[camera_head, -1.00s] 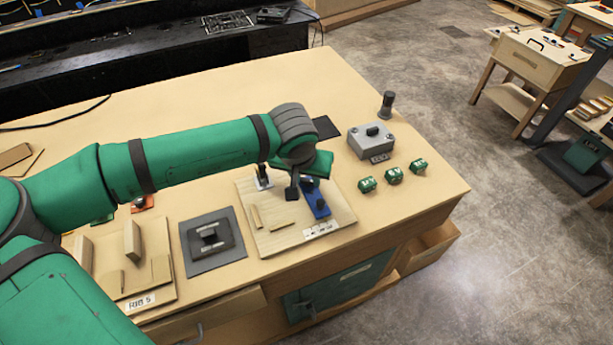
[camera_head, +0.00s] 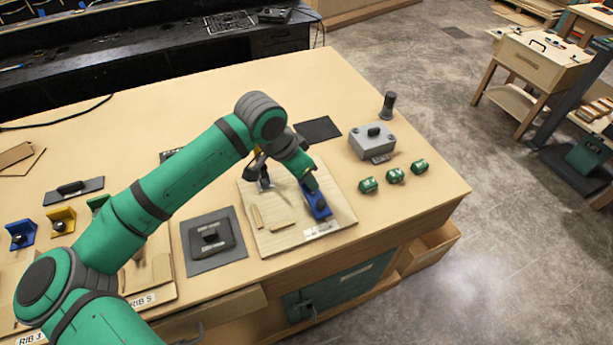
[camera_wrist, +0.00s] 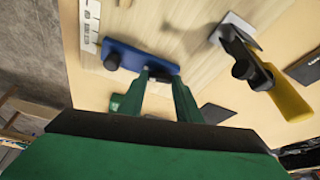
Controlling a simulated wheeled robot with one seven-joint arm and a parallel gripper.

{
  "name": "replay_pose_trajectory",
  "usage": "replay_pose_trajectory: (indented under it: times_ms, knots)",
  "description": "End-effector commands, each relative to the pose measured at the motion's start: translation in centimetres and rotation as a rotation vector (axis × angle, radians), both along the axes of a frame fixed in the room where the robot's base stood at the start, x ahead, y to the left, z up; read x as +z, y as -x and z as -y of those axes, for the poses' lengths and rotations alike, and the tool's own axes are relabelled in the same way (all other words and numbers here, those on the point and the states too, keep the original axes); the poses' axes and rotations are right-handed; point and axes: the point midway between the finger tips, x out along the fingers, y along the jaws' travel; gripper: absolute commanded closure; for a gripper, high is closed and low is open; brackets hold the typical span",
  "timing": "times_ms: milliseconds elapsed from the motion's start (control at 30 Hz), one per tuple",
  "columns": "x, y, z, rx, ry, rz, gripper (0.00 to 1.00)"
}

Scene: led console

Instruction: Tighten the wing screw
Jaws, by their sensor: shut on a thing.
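A blue block (camera_head: 319,207) sits near the right side of a light wooden board (camera_head: 342,215). It also shows in the wrist view (camera_wrist: 135,57), with a round black knob (camera_wrist: 112,62) standing at one end. My gripper (camera_head: 310,186) points down at the far end of the blue block. In the wrist view its two green fingers (camera_wrist: 162,77) are close together at the block's other end, shut on a small dark part between the tips. This seems to be the wing screw, but the fingers mostly hide it.
A toggle clamp with a yellow handle (camera_wrist: 285,97) stands on the board close beside my gripper. A grey box (camera_head: 372,142) and several green blocks (camera_head: 395,175) lie to the right.

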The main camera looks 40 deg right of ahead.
Motion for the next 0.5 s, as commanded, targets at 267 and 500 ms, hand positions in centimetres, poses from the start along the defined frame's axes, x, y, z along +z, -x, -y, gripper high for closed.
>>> replay_pose_trajectory:
  times_ms: [267, 500]
  knots:
    - [0.07, -0.15, 0.08, -0.188, 0.004, -0.002, 0.92]
    - [0.11, -0.22, 0.14, -0.278, 0.003, -0.001, 0.92]
